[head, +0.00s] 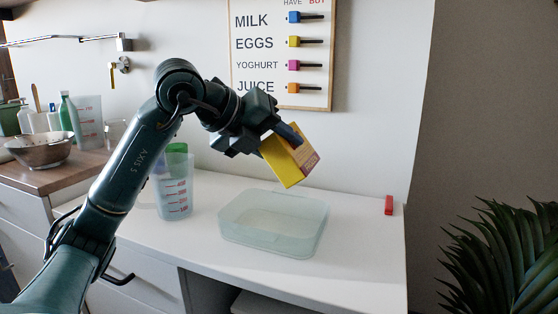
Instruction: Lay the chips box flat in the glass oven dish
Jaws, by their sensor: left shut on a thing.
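The chips box (285,164) is yellow with a darker printed side. My left gripper (286,137) is shut on its upper end and holds it tilted in the air. The glass oven dish (274,248) is a pale, clear rectangular dish on the white counter. The box hangs above the dish's back part, apart from it. The dish looks empty. My right gripper does not show.
A clear measuring jug (173,200) with something green in it stands left of the dish. A small red object (389,205) lies at the counter's right end. A metal bowl (40,150) and bottles stand far left.

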